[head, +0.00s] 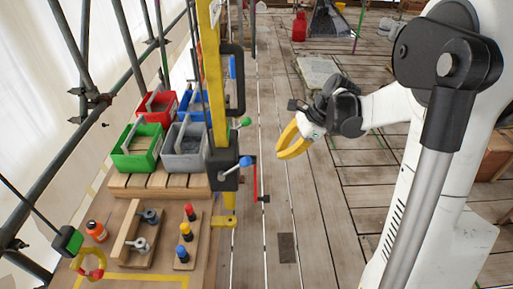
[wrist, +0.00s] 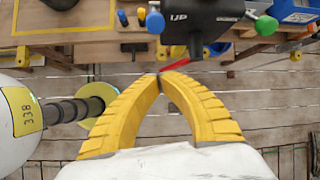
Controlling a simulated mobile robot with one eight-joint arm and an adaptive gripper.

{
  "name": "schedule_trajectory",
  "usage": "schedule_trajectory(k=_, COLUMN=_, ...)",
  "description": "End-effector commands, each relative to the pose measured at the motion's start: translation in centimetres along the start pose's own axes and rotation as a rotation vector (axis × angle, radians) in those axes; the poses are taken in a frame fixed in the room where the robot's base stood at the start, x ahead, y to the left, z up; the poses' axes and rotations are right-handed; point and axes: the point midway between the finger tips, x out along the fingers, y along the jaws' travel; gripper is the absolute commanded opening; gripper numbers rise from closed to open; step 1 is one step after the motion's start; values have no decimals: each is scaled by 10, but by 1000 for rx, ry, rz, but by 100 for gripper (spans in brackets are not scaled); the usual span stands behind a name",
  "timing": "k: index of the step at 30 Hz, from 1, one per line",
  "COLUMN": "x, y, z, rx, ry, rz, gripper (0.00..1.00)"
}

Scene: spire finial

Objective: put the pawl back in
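My gripper (head: 281,154) hangs over the plank walkway, to the right of the yellow post (head: 214,110) and apart from it. In the wrist view its yellow fingers (wrist: 160,78) meet at the tips, with nothing clearly held. A black jack-like housing (head: 226,166) sits on the post, with a blue-knobbed lever (head: 245,161), a green-knobbed lever (head: 246,122) and a red bar (head: 255,185). The housing (wrist: 200,17) appears beyond the fingertips in the wrist view. Two grey round-headed metal parts (head: 140,245) sit by a wooden block on the bench; I cannot tell whether either is the pawl.
Green (head: 137,148), red, blue and grey bins stand behind.

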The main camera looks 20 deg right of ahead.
Motion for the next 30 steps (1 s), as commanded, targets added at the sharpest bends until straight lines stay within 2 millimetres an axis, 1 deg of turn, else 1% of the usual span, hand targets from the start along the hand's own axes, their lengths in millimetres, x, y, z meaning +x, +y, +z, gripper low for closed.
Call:
schedule_trajectory(k=10, x=2, y=0, z=0, rx=3, ry=-1, rz=1, gripper=0)
schedule_trajectory(k=14, x=10, y=0, z=0, rx=1, ry=-1, rz=1, gripper=0)
schedule_trajectory(k=17, x=26, y=0, z=0, rx=0, ry=-1, rz=2, gripper=0)
schedule_trajectory(k=24, x=77, y=0, z=0, rx=-1, ry=-1, rz=2, gripper=0)
schedule_trajectory(k=28, x=103, y=0, z=0, rx=0, ry=0, rz=1, gripper=0)
schedule_trajectory(k=30, x=96, y=0, z=13, rx=-1, ry=-1, rz=1, gripper=0)
